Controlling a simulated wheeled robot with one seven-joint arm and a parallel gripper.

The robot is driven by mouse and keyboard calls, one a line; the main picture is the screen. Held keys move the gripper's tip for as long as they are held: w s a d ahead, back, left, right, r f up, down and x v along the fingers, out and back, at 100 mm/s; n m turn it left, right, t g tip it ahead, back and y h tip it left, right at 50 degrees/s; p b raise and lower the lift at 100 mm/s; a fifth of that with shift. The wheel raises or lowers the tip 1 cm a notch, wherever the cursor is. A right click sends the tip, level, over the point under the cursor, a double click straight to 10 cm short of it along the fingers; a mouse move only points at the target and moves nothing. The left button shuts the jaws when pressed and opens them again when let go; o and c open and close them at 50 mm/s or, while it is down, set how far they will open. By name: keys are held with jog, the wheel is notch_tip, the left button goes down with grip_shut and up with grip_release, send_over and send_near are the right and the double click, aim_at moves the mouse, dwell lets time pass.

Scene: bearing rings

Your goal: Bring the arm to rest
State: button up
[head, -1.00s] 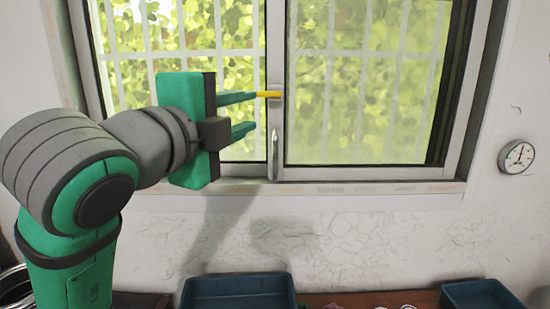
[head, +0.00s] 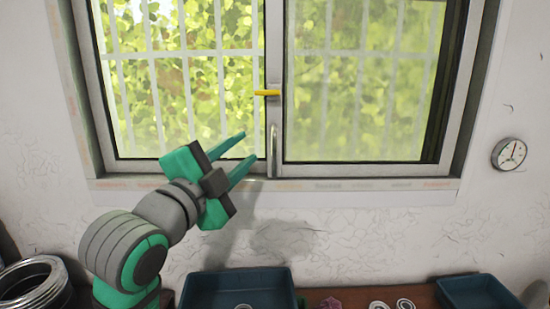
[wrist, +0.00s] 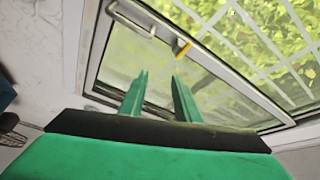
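My gripper (head: 241,153) is in front of the lower left window pane in the head view, its green fingers pointing up and to the right. The fingers are apart with nothing between them; the wrist view (wrist: 158,80) shows the same gap. The yellow latch handle (head: 267,93) on the window's middle frame lies horizontal, above and right of the fingertips and apart from them. The yellow handle also shows in the wrist view (wrist: 184,48), beyond the fingers.
The window (head: 362,90) has a vertical metal pull (head: 273,150) below the latch. A round gauge (head: 509,154) hangs on the right wall. Below are a blue tray (head: 195,291), a second blue tray (head: 480,287), metal rings (head: 406,305) and a stack of large rings (head: 40,282) at left.

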notch_tip(320, 180, down, 30)
jog(key=f+n+t+y, duration=0.15)
jog(key=n+y, duration=0.35)
jog(key=n, duration=0.8)
jog(key=s+d+f+n+y, duration=0.1)
jog(key=s+f+n, duration=0.1)
jog(key=s+f, duration=0.4)
jog(key=s+d+f+n+g+y, duration=0.1)
jog(key=s+d+f+n, duration=0.1)
jog(key=s+f, duration=0.5)
jog(key=s+d+f+n+g+y, duration=0.1)
jog(key=s+f+y, duration=0.1)
jog(key=s+f, duration=0.4)
jog(key=shift+s+d+f+n, duration=0.15)
jog(key=shift+f+n, duration=0.05)
jog(key=shift+f, duration=0.75)
jog(key=shift+s+d+f+n, duration=0.1)
jog(key=shift+f+n, duration=0.1)
jog(key=shift+f, duration=0.7)
jog(key=s+d+f+g, duration=0.1)
jog(key=s, duration=0.9)
jog(key=s+d+f+g+h, duration=0.1)
jog(key=s+f, duration=0.1)
jog(key=s, duration=0.9)
jog(key=shift+s+m, duration=0.25)
jog(key=shift+m, duration=0.15)
jog(key=shift+w+d, duration=0.1)
jog(key=shift+w, duration=0.05)
